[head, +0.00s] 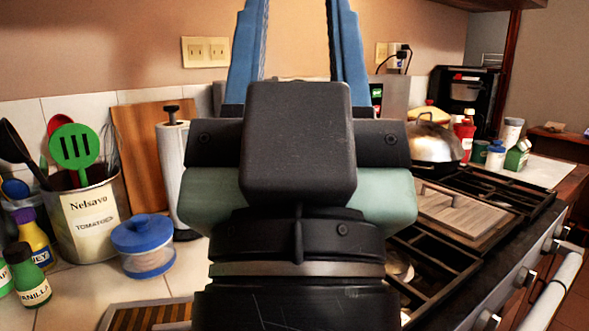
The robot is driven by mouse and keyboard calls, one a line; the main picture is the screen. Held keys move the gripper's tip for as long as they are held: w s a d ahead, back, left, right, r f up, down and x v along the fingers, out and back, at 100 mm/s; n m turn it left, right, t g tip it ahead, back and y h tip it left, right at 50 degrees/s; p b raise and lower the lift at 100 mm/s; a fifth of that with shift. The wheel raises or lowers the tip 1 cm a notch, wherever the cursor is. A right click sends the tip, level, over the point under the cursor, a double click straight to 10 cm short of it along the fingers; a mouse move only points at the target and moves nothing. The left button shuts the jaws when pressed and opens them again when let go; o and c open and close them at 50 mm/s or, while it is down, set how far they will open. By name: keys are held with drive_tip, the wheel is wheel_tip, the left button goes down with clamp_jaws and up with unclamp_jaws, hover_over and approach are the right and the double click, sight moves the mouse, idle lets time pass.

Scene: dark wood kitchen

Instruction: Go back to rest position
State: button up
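My gripper (295,45) stands upright in the middle of the head view. Its two blue fingers point up and are spread wide apart. The wall and part of a grey appliance show between the fingers, and I see nothing held there. The fingertips run out of the top of the picture. My wrist hides the middle of the counter behind it.
A utensil tin (86,215), a blue-lidded jar (143,247) and bottles (29,275) stand at the left. A paper towel roll (174,165) and a cutting board (150,150) are behind. The stove (450,245) with a lidded pan (434,140) is right.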

wheel_tip(320, 180, up, 26)
drive_tip(key=p, duration=2.4)
drive_tip(key=shift+a+r, duration=0.15)
drive_tip(key=shift+r, duration=0.1)
